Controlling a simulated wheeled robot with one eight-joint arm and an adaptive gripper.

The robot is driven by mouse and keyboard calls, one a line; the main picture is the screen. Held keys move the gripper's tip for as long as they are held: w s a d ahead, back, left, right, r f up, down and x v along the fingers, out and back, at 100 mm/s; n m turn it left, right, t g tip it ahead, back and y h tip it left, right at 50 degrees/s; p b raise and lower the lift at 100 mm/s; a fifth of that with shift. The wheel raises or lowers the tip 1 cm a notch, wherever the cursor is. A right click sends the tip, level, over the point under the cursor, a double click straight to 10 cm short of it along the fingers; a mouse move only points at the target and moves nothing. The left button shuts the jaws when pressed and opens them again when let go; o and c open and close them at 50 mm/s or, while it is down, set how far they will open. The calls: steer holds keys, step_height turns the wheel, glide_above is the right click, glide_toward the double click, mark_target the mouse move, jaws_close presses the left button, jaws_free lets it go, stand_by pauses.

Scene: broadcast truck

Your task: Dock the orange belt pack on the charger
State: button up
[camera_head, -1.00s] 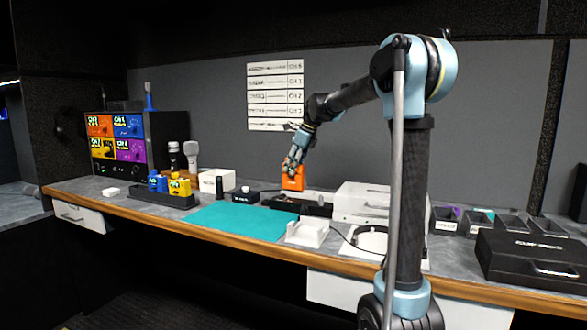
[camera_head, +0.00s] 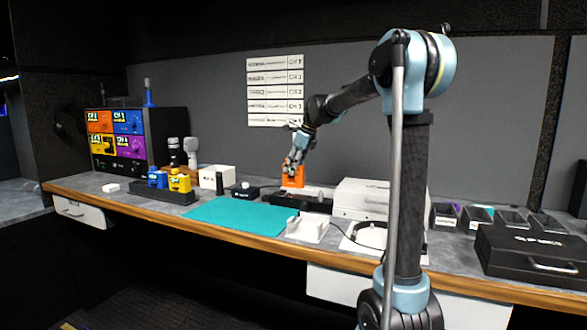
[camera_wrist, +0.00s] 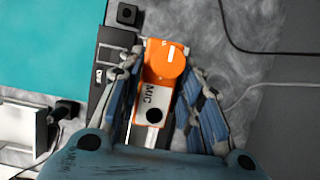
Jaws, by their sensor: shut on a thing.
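The orange belt pack (camera_head: 293,178) is at the back middle of the counter, in my gripper (camera_head: 292,165). In the wrist view the orange belt pack (camera_wrist: 165,65) lies lengthwise between the two fingers of my gripper (camera_wrist: 162,95), with a white "MIC" label and a round orange knob showing. The fingers are shut on its sides. Whether its underside touches the counter is hard to tell. A long black charger-like base (camera_head: 155,195) at the left holds a blue pack (camera_head: 158,179) and a yellow pack (camera_head: 179,182), both upright.
A teal mat (camera_head: 240,216) lies in the middle, mostly clear. A black tray (camera_head: 300,201) is close by the pack. A white cradle (camera_head: 307,230), a white box (camera_head: 217,178), a grey case (camera_head: 365,199) and microphones (camera_head: 192,152) stand around. A black case (camera_head: 530,258) is at right.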

steer(key=shift+f, duration=1.5)
steer(key=o, duration=1.3)
steer(key=shift+c, duration=0.2)
steer(key=v, duration=1.2)
